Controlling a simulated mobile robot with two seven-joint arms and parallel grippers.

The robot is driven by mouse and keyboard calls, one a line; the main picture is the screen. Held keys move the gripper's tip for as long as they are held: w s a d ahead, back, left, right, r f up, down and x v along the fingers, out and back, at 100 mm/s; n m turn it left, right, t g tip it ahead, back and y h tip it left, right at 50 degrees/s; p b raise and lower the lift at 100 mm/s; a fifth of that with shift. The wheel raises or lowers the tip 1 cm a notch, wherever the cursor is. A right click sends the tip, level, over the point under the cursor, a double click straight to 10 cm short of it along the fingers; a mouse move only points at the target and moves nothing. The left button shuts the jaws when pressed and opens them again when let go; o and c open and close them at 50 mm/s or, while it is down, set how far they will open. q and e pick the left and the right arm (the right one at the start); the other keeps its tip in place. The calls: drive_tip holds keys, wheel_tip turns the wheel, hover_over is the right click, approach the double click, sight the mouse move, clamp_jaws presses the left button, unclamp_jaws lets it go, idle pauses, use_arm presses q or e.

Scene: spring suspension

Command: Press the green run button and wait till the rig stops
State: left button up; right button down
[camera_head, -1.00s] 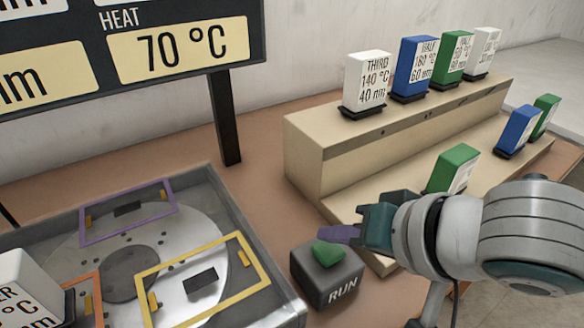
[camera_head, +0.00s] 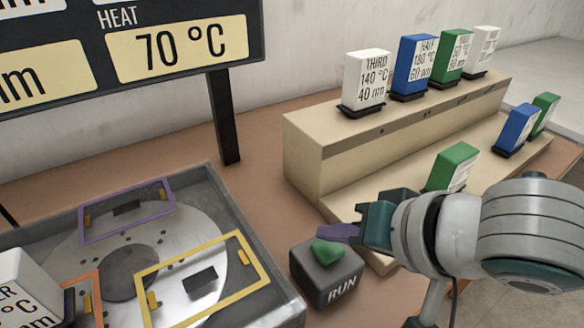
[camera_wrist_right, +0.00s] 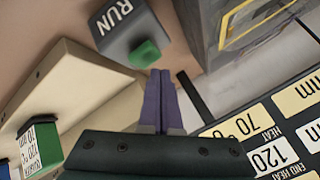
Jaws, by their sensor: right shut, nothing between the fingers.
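The green run button (camera_head: 327,252) sits on top of a dark grey box marked RUN (camera_head: 327,282), beside the tray on the table. My right gripper (camera_head: 335,232) is shut and empty, its purple fingertips just above and behind the button in the head view. In the right wrist view the shut fingers (camera_wrist_right: 158,98) point toward the green button (camera_wrist_right: 144,53), with a small gap in the picture; touching cannot be made out. The rig, a grey tray (camera_head: 228,215) with a round metal plate (camera_head: 150,250) and coloured frames, lies at the left. My left gripper is not in view.
A sign (camera_head: 130,45) on a dark post reads HEAT 70 °C. A stepped wooden rack (camera_head: 330,155) at the right holds several white, blue and green blocks. A white block (camera_head: 25,290) stands at the tray's lower left.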

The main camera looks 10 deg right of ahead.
drive_tip(key=shift+f, duration=0.2)
drive_tip(key=shift+f, duration=0.25)
idle(0.6)
drive_tip(key=shift+f+b, duration=0.5)
drive_tip(key=shift+f, duration=0.1)
idle(0.6)
drive_tip(key=shift+r+p, duration=1.05)
drive_tip(key=shift+p, duration=0.2)
drive_tip(key=shift+r, duration=0.1)
